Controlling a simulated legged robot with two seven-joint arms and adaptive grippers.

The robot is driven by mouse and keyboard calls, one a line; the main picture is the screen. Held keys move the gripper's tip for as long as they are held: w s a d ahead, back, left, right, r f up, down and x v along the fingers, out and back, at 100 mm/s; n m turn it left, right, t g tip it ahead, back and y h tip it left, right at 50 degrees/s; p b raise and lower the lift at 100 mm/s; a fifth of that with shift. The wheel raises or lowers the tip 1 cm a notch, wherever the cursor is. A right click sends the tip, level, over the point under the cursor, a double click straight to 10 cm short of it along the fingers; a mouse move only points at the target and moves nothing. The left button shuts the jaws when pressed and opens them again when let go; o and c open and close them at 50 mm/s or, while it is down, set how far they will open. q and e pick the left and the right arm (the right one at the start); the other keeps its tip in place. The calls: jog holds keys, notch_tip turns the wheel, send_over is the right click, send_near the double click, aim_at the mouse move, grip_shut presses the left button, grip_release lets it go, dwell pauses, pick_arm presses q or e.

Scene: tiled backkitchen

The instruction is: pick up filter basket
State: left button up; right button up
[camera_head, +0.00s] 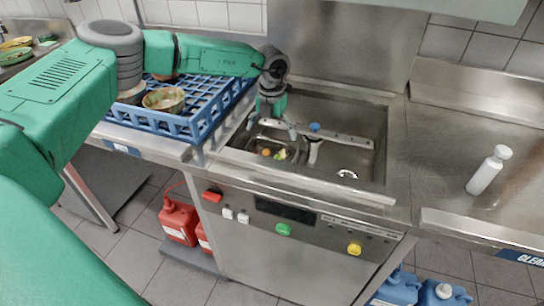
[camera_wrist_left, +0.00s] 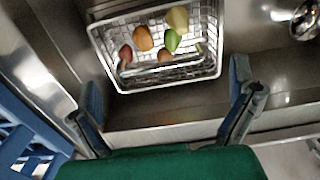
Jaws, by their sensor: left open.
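The filter basket (camera_head: 293,152) is a metal mesh basket with food scraps in it, set in the steel sink at its left front. In the left wrist view the basket (camera_wrist_left: 196,72) lies ahead of the fingers, with brown, yellow and green scraps inside and a bar handle across it. My left gripper (camera_head: 271,128) is open and empty, pointing down above the basket. In the left wrist view its fingers (camera_wrist_left: 165,82) are spread to either side of the basket's near edge, with nothing between them. My right gripper is not in view.
A blue dish rack (camera_head: 205,122) with a bowl (camera_head: 164,100) stands left of the sink. The sink's right part is mostly clear.

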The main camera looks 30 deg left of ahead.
aim_at(271, 145)
pick_arm(q)
notch_tip(271, 145, down, 4)
jog(key=shift+s+f, duration=0.1)
jog(key=shift+f, duration=0.15)
jog(key=shift+a+f+p, duration=0.15)
jog(key=shift+f+p, duration=0.15)
jog(key=shift+f, duration=0.2)
jog(key=shift+r, duration=0.1)
jog(key=c, duration=1)
jog(key=shift+o, duration=0.2)
